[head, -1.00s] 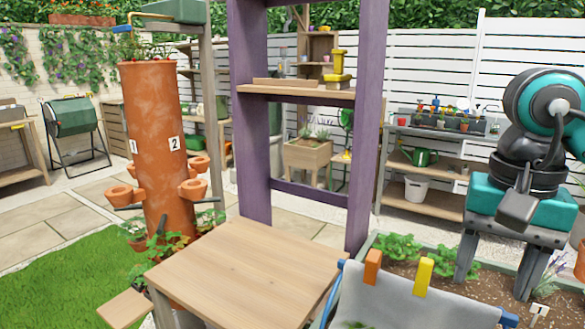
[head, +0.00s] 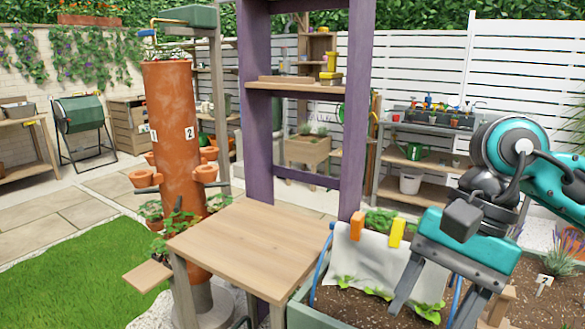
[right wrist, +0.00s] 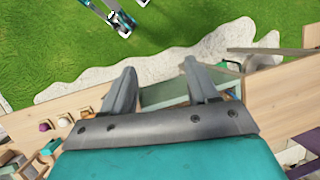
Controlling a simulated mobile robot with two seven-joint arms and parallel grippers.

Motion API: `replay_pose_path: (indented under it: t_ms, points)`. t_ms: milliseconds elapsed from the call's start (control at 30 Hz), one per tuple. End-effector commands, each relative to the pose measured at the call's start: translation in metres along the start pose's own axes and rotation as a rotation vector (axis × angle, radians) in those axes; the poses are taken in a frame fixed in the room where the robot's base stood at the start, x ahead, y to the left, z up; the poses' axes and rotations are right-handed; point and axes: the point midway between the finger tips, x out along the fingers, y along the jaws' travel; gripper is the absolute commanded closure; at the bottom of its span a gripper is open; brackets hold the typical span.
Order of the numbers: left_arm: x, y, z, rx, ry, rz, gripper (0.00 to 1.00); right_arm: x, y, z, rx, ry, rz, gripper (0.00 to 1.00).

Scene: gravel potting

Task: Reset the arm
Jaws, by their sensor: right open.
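My right gripper (head: 428,314) is at the right of the head view, pointing down over the planted bed beside a grey cloth (head: 372,262). Its two grey fingers are spread apart. In the right wrist view, the gap between the fingers (right wrist: 160,70) is empty. The cloth hangs near the bed's edge, with an orange clip (head: 357,226) and a yellow clip (head: 396,232) at its top. The head view does not show my left gripper.
A bare wooden table (head: 250,245) stands left of the bed, below a purple post frame (head: 258,120). A terracotta tower (head: 175,130) with small pots stands farther left. Soil and leafy plants (head: 428,312) lie below my right gripper. Grass (head: 70,265) is open at left.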

Motion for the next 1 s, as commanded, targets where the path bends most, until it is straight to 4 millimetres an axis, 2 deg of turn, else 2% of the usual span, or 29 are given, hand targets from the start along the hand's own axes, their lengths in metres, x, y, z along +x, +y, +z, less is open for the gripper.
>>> replay_pose_path:
  t_ms: [100,200,333,467,567,700,767,867,900,933,1000]
  points:
    - [-0.001,-0.002,-0.007,0.003,0.009,-0.004,0.57,0.024,-0.024,0.034,0.084,-0.242,-0.09,0.41]
    - [-0.002,-0.002,-0.008,0.004,0.008,-0.005,0.57,0.034,-0.047,0.067,0.202,-0.492,-0.169,0.41]
    - [-0.005,-0.003,-0.009,0.004,0.004,-0.007,0.57,0.032,-0.076,0.1,0.419,-0.856,-0.248,0.41]
    - [-0.007,-0.004,-0.01,0.005,0.005,-0.01,0.57,0.017,-0.102,0.111,0.685,-1.229,-0.29,0.41]
    - [-0.009,-0.005,-0.012,0.005,0.007,-0.011,0.57,0.004,-0.117,0.101,0.914,-1.518,-0.296,0.41]
    - [-0.012,-0.006,-0.013,0.006,0.005,-0.014,0.57,-0.001,-0.128,0.061,1.268,-1.921,-0.265,0.41]
    - [-0.012,-0.006,-0.012,0.006,0.002,-0.016,0.57,0.004,-0.127,0.037,1.428,-2.093,-0.239,0.41]
    - [-0.014,-0.008,-0.011,0.007,-0.004,-0.018,0.57,0.026,-0.116,-0.006,1.704,-2.377,-0.18,0.41]
    - [-0.015,-0.008,-0.011,0.007,-0.006,-0.019,0.57,0.039,-0.108,-0.024,1.817,-2.49,-0.152,0.41]
    - [-0.015,-0.008,-0.011,0.007,-0.007,-0.02,0.57,0.05,-0.101,-0.037,-1.828,2.475,0.125,0.41]
    - [-0.017,-0.009,-0.012,0.007,-0.008,-0.022,0.57,0.083,-0.079,-0.064,-1.694,2.235,0.056,0.41]
